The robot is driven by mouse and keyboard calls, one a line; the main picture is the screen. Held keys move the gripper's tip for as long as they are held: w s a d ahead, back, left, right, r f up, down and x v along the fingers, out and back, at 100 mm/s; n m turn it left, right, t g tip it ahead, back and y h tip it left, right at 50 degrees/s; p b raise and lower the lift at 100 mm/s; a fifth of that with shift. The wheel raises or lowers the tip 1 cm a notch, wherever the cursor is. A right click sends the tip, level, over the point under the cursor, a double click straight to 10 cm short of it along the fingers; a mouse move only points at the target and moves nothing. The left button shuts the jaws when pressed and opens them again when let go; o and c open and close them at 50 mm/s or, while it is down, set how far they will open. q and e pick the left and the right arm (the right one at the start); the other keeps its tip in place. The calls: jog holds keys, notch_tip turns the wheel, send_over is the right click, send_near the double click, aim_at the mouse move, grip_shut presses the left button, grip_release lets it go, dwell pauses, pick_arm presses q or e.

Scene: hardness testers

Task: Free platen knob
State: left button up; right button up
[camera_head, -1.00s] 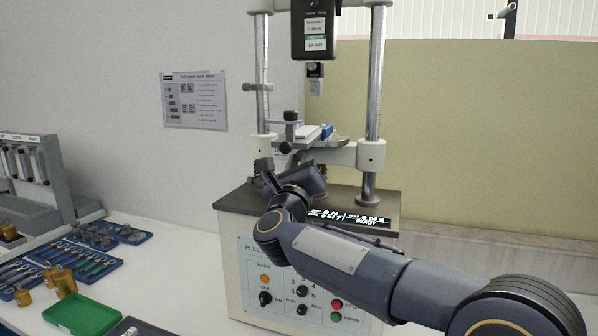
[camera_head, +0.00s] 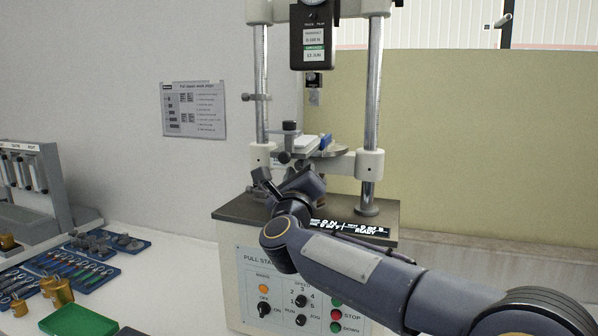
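The pull tester (camera_head: 238,275) stands on the bench with two metal columns. I cannot tell for certain which is the platen knob. My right gripper (camera_head: 277,179) is just below these parts, in front of the platen support. Contact and finger opening are unclear. My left gripper is out of view.
The tester's front panel has a display (camera_head: 347,228), switches and buttons. A force gauge (camera_head: 313,37) hangs above the platen. At the left are blue tool trays (camera_head: 80,268), a green tray (camera_head: 72,321), brass pieces (camera_head: 60,290) and a grey rack (camera_head: 45,180).

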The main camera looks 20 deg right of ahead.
jog(key=shift+o, duration=0.6)
jog(key=shift+m, duration=0.4)
